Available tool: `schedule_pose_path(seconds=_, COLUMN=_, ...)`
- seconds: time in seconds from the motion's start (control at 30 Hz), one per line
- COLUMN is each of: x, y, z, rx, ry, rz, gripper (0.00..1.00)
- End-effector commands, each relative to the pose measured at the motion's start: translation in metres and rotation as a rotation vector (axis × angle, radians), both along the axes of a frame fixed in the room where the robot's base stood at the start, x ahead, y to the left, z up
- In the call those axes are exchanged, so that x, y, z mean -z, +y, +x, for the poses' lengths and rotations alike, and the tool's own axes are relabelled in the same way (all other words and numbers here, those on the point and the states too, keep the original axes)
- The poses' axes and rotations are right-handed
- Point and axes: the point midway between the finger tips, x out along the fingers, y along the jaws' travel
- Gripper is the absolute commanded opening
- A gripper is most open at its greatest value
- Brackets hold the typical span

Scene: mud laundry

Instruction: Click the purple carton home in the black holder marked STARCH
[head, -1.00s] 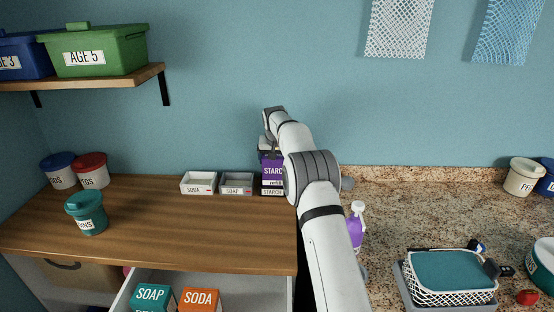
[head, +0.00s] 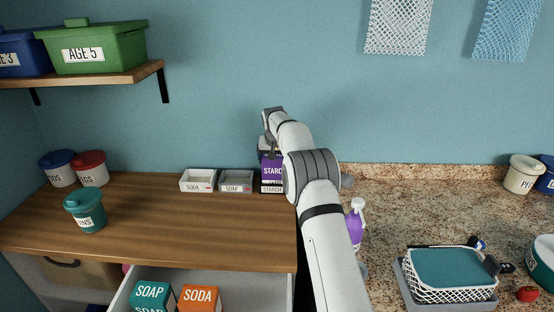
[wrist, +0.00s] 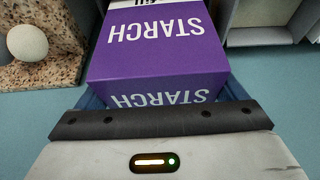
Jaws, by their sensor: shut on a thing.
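The purple carton (head: 271,168), lettered STARCH, stands upright at the back right of the wooden counter. Its lower end is in the black holder (head: 271,189) marked STARCH; whether it is fully seated I cannot tell. In the wrist view the carton (wrist: 158,45) fills the upper middle, its lettering upside down. My gripper (wrist: 160,98) is shut on the carton from above. My arm hides the carton's right side and part of the holder in the head view.
The white SODA holder (head: 198,181) and grey SOAP holder (head: 236,182) stand empty to the left. A purple spray bottle (head: 355,226) stands to the right of my arm. An open drawer (head: 250,290) holds a SOAP box (head: 152,296) and a SODA box (head: 200,299).

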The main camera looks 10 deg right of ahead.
Motion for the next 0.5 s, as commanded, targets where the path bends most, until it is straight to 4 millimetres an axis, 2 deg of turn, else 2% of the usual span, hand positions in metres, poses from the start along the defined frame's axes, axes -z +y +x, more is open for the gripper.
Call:
schedule_pose_path(seconds=0.43, x=0.0055, y=0.0007, z=-0.0003, rx=-0.001, ry=0.002, rz=0.000, gripper=0.53)
schedule_pose_path(seconds=0.47, x=0.0053, y=0.0007, z=-0.0003, rx=-0.001, ry=0.002, rz=0.000, gripper=0.92)
schedule_pose_path(seconds=0.5, x=0.0052, y=0.0007, z=-0.0003, rx=-0.001, ry=0.002, rz=0.000, gripper=0.95)
